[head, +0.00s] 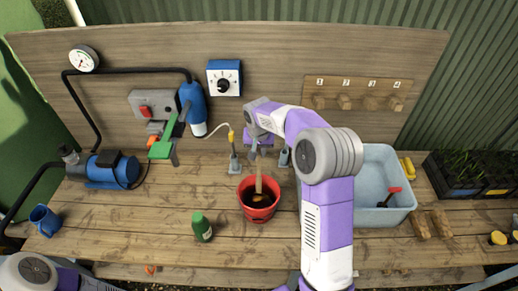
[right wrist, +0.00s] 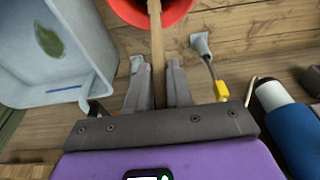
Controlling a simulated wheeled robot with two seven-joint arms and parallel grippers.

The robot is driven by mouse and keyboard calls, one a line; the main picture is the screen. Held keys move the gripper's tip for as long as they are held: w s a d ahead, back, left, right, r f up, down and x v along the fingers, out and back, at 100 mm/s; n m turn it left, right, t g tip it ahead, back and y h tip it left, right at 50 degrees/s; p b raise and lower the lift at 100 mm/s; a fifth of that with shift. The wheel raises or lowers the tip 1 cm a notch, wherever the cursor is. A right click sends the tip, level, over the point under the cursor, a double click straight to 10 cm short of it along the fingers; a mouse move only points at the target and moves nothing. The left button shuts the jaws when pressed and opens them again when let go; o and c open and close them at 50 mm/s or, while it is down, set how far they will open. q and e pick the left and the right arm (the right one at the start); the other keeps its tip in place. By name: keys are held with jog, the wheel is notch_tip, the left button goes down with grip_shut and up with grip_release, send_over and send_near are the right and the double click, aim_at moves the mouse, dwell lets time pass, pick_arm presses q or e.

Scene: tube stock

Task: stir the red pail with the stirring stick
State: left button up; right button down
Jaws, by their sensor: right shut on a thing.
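The red pail (head: 246,207) stands on the wooden bench near the middle, with dark brown contents inside. Its rim also shows at the top of the right wrist view (right wrist: 182,14). The stirring stick (head: 258,184) is a pale wooden rod, roughly upright, with its lower end inside the pail. My right gripper (right wrist: 158,80) is above and behind the pail, shut on the stick (right wrist: 157,47), which runs between its two fingers. The stick's lower tip is hidden in the pail. My left gripper is out of view; only part of my left arm shows at the lower left.
A green bottle (head: 202,228) stands left of the pail. A pale blue tub (head: 383,162) is to the right. Two small grey stands (head: 234,166) are behind the pail. A blue mug (head: 44,219) sits far left. Bare bench lies in front of the pail.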

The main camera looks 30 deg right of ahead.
aim_at(259, 173)
jog(key=shift+s+a+f+b, duration=0.2)
jog(key=shift+s+f+b, duration=0.1)
jog(key=shift+f+b, duration=1.2)
jog(key=shift+s+a+f+b, duration=0.15)
jog(key=shift+s+f+b, duration=0.15)
jog(key=shift+f+b, duration=1.2)
jog(key=shift+s+a+f+b, duration=0.25)
jog(key=shift+f+b, duration=0.8)
jog(key=shift+f, duration=0.9)
